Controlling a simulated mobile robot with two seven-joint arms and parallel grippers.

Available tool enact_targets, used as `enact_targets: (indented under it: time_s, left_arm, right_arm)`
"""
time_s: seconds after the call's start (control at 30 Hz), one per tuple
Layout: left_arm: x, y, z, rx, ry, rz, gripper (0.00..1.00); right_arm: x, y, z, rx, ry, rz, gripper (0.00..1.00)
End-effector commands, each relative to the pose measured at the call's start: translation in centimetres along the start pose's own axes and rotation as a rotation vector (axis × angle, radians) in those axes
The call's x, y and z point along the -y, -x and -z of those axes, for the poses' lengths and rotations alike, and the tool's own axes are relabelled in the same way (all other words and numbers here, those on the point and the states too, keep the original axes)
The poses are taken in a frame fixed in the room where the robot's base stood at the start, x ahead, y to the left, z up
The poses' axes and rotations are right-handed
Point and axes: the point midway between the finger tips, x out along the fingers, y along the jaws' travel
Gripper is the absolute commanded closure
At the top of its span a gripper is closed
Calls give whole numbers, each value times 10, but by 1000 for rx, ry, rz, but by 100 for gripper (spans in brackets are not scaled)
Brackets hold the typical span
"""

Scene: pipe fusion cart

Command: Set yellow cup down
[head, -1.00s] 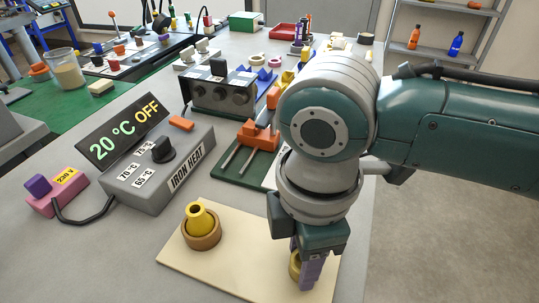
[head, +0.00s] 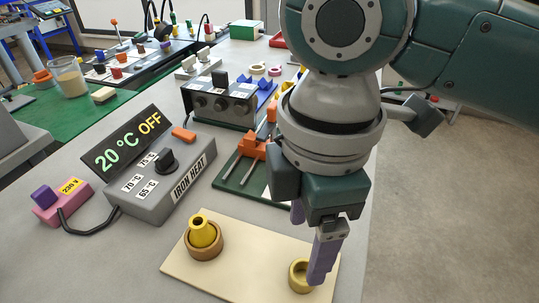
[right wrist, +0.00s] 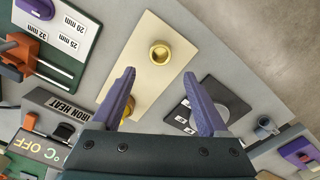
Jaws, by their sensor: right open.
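The yellow cup (head: 300,276) stands upright on the cream board (head: 225,276), near its right end. It also shows in the right wrist view (right wrist: 160,53), round and hollow, on the bare board. My right gripper (head: 311,252) has purple fingers and is open and empty. In the head view one finger overlaps the cup's right edge. In the right wrist view the fingertips (right wrist: 159,72) are apart, with the cup beyond them and nothing between them. A yellow cone (head: 202,233) sits in a brown ring (head: 204,252) at the board's left. My left gripper is not in view.
The grey iron heat box (head: 165,180) with its 20 °C OFF display (head: 124,140) stands left of the board. A green base with an orange clamp (head: 252,147) is behind it. The table's right edge is close to the board.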

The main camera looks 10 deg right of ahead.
Motion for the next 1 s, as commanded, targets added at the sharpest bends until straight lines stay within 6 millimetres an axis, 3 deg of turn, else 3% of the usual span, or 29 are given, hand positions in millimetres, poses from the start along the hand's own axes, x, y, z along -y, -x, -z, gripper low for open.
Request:
enact_targets:
  time_s: [0.1,0.23,0.43,0.57,0.7,0.8,0.87,1.0]
  left_arm:
    - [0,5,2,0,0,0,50]
    - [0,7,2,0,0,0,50]
    - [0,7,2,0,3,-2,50]
    - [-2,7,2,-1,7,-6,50]
    - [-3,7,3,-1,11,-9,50]
    - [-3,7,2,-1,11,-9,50]
    - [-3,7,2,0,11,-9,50]
    - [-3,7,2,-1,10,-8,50]
  right_arm:
    - [-1,24,0,-2,1,-3,23]
    - [0,38,0,0,0,-2,23]
    - [1,42,1,-5,-3,0,23]
    - [14,34,14,-71,-50,-2,23]
    - [39,23,37,-231,-235,-15,23]
    - [53,18,36,-333,-463,-35,23]
    - [60,15,26,-367,-618,-52,23]
    - [79,6,-20,-365,-964,-111,23]
